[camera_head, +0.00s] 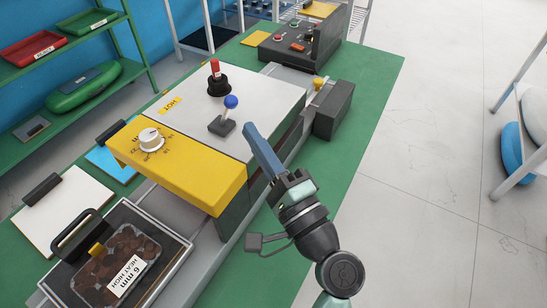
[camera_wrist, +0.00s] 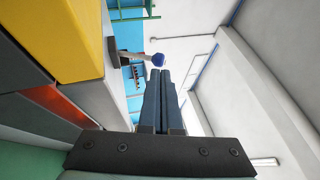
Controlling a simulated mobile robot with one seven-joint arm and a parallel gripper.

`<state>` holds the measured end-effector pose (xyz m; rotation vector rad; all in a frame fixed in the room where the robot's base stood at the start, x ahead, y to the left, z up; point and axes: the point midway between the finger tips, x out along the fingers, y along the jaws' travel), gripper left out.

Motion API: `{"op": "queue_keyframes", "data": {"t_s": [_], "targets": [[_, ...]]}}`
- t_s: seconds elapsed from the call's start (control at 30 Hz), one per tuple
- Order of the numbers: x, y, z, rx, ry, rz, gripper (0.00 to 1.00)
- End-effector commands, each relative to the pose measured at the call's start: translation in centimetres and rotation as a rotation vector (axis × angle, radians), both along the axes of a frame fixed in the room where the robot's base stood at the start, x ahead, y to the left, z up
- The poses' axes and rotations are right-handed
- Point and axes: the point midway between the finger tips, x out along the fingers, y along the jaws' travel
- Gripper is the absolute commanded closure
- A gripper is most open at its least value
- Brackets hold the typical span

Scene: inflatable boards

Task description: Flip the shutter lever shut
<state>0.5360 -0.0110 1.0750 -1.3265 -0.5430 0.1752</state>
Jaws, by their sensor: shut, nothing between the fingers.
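A lever with a blue ball knob (camera_head: 231,102) stands on a dark grey base on the machine's light top. It leans slightly, and in the wrist view the blue knob (camera_wrist: 158,60) shows just beyond my fingertips. A second lever with a red handle (camera_head: 215,69) stands upright on a round black base behind it. No label shows which one is the shutter lever. My gripper (camera_head: 249,127) is shut and empty, its blue fingers together, to the right of the blue knob at the machine's right edge. In the wrist view the closed fingers (camera_wrist: 167,74) point toward the knob; contact is not clear.
The machine has a yellow front panel (camera_head: 190,178) with a white dial (camera_head: 151,138). A dark box (camera_head: 333,110) stands to its right. A tray of dark discs (camera_head: 65,265) lies at the front left. A control box (camera_head: 308,40) stands behind.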

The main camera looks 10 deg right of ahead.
Motion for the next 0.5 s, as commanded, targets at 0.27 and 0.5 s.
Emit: {"op": "queue_keyframes", "data": {"t_s": [0.27, 0.5], "targets": [[3.1, 1.5, 1.1, 0.0, -0.001, 0.0, 1.0], [3.5, 1.7, 1.1, 0.0, 0.0, -0.001, 1.0]]}}
